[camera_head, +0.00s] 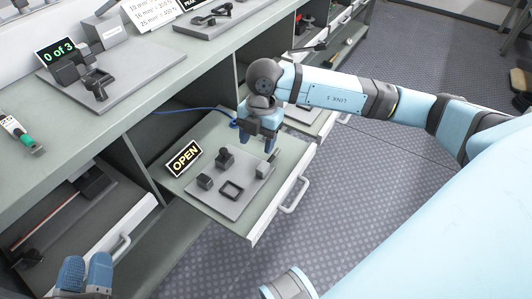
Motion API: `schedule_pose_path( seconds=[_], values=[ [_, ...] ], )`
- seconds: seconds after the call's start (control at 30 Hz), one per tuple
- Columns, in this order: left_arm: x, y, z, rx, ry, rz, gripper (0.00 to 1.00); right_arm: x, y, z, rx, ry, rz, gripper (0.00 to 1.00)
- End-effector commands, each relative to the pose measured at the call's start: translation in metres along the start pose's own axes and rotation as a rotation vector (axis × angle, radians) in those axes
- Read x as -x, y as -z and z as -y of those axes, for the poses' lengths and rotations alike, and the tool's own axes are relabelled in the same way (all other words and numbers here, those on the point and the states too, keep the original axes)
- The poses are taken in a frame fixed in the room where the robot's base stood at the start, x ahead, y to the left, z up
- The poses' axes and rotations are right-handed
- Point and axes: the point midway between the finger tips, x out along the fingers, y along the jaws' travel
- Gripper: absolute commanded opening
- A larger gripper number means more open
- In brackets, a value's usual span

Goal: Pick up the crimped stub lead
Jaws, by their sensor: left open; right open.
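I cannot tell for certain which item is the crimped stub lead. A short item with a green band, a dark tip and a white tag (19,134) lies on the left counter. A thin reddish-brown rod-like piece (58,213) lies in the left compartment below. My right gripper (262,146) is open and points down over the back right of the pulled-out drawer, above a small pale block (265,170); no held object shows. My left gripper (86,274) is open at the bottom left edge, with only its blue fingertips in view, below the left compartment.
The drawer (245,229) holds an OPEN sign (184,159) and a grey plate (229,205) with small dark fixtures. A blue cable (190,111) runs behind it. A dark device with a "0 of 3" display (58,52) stands on the counter.

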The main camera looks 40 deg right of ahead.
Motion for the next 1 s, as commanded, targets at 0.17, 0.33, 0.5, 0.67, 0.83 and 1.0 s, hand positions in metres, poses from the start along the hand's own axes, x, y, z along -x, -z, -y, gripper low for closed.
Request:
schedule_pose_path(
  seconds=[0.17, 0.33, 0.5, 0.67, 0.83, 1.0],
  values=[
    [0.002, -0.008, -0.002, 0.007, -0.016, -0.021, 0.43, -0.001, -0.037, 0.006, -0.104, 0.028, 0.165, 0.57],
    [0.002, -0.021, 0.000, 0.010, -0.021, 0.018, 0.43, -0.028, -0.044, 0.008, -0.115, 0.034, 0.177, 0.57],
    [0.002, -0.037, 0.003, 0.010, -0.025, 0.074, 0.43, -0.061, -0.049, 0.009, -0.113, 0.032, 0.175, 0.57],
    [0.003, -0.045, 0.004, 0.011, -0.028, 0.107, 0.43, -0.077, -0.051, 0.009, -0.111, 0.030, 0.173, 0.57],
    [0.003, -0.055, 0.005, 0.012, -0.031, 0.135, 0.43, -0.090, -0.052, 0.009, -0.110, 0.030, 0.172, 0.57],
    [0.006, -0.080, 0.008, 0.011, -0.041, 0.210, 0.43, -0.119, -0.053, 0.006, -0.111, 0.030, 0.173, 0.57]
  ],
)
